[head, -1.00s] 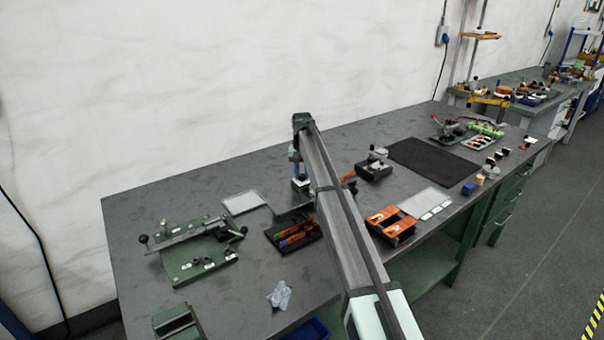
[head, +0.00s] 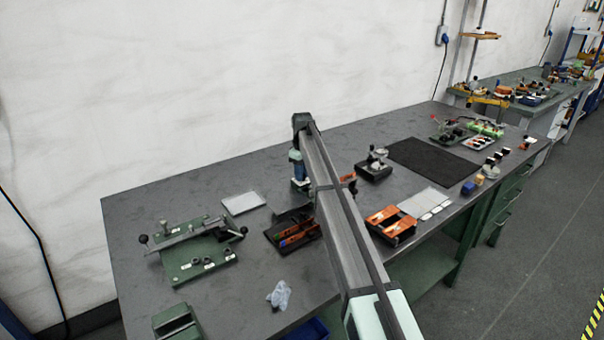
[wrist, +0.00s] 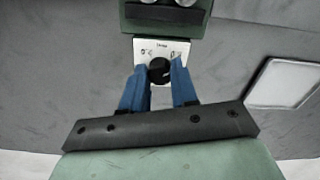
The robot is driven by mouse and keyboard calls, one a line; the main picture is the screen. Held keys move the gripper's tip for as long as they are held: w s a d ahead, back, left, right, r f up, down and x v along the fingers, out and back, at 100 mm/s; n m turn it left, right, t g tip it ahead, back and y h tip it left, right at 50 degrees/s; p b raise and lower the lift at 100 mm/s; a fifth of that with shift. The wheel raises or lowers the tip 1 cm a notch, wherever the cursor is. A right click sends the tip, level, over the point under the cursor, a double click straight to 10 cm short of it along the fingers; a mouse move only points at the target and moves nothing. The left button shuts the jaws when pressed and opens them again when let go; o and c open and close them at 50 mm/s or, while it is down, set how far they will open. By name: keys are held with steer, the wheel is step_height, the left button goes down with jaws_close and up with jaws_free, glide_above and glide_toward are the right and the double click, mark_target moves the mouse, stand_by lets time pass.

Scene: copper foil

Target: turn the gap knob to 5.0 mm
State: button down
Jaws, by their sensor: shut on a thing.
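The gap knob (wrist: 160,70) is a round black knob in the wrist view. It sits on a white dial plate (wrist: 148,46) with small dark marks, too small to read. The plate is fixed at the edge of a dark green device (wrist: 165,18). My gripper (wrist: 160,80) has blue fingers, one on each side of the knob, and is shut on it. The knob's setting cannot be read.
A pale framed sheet (wrist: 282,88) lies to the right in the wrist view. In the head view, a dark tray with orange tools (head: 292,234), an orange-and-black fixture (head: 391,222) and a small dark device (head: 373,166) stand near my arm. A green fixture (head: 200,262) is at the left.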

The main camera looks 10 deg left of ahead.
steer(key=shift+n, duration=1.1)
steer(key=c, duration=0.9)
jaws_free()
steer(key=shift+o, duration=0.2)
step_height(320, 180, up, 14)
steer(key=shift+d+f, duration=0.1)
